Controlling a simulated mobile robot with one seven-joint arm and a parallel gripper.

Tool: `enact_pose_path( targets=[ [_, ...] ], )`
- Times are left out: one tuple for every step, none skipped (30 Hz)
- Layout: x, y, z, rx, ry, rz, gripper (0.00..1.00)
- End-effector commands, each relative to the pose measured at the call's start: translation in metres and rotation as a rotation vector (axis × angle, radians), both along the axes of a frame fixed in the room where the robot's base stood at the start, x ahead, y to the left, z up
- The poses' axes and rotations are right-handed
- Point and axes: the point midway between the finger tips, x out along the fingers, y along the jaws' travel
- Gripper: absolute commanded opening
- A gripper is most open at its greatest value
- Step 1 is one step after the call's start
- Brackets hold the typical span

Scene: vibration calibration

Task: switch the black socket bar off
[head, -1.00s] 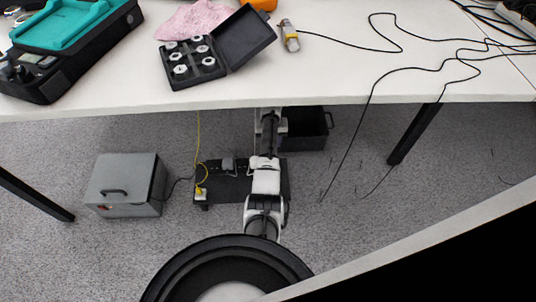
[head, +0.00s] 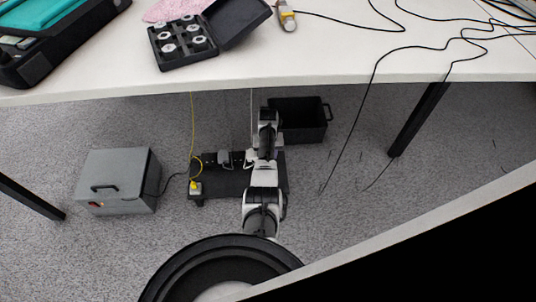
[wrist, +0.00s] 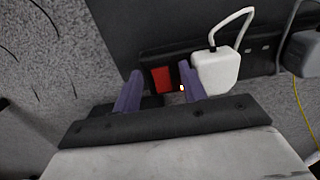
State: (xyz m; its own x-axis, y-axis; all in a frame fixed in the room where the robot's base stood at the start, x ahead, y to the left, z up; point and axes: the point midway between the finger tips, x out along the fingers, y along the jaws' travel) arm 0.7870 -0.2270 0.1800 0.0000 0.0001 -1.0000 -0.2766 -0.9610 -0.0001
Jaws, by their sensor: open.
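The black socket bar (head: 209,160) lies on a low dark platform under the table, partly hidden by my arm in the head view. In the wrist view the bar (wrist: 259,62) runs across the upper middle, with a red rocker switch (wrist: 161,79) near its left end. My gripper (wrist: 160,88) is open and empty, its two purple fingers on either side of the red switch. I cannot tell whether they touch the bar. A small bright orange spot shows by the right fingertip. A white plug (wrist: 215,73) sits in the bar just right of that finger.
A grey box (head: 117,181) with a dark cable stands left on the carpet. A black bin (head: 301,120) stands behind my arm. The tabletop (head: 330,66) overhangs the work area. A yellow cable (head: 192,130) hangs at left. Table legs flank the space.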

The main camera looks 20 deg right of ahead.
Motion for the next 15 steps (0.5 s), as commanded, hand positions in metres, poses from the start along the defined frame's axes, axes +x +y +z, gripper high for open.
enact_pose_path(
  targets=[
    [0.0002,-0.0001,0.0004,0.0,0.0,0.0,0.42],
    [0.0002,-0.0001,0.0005,0.0,0.0,0.0,0.42],
    [0.0002,-0.0001,0.0006,0.0,0.0,0.0,0.42],
    [0.0002,-0.0001,0.0006,0.0,0.0,0.0,0.42],
    [0.0002,0.0,0.0006,0.0,0.0,0.0,0.39],
    [0.0002,0.0,0.0007,0.0,0.0,0.0,0.34],
    [0.0002,0.0,0.0007,0.0,0.0,0.0,0.3],
    [0.0002,0.0,0.0007,0.0,0.0,0.0,0.26],
    [0.0002,0.0,0.0007,0.0,0.0,0.0,0.21],
    [0.0002,0.0,0.0007,0.0,0.0,0.0,0.17],
    [0.0002,0.0,0.0007,0.0,0.0,0.0,0.13],
    [0.0002,0.0,0.0007,0.0,0.0,0.0,0.08],
    [0.0002,0.0,0.0008,0.0,0.0,0.0,0.04],
    [0.0002,0.0,0.0007,0.0,0.0,0.0,0.0],
    [0.0002,0.0,0.0007,0.0,0.0,0.0,0.0]
  ],
)
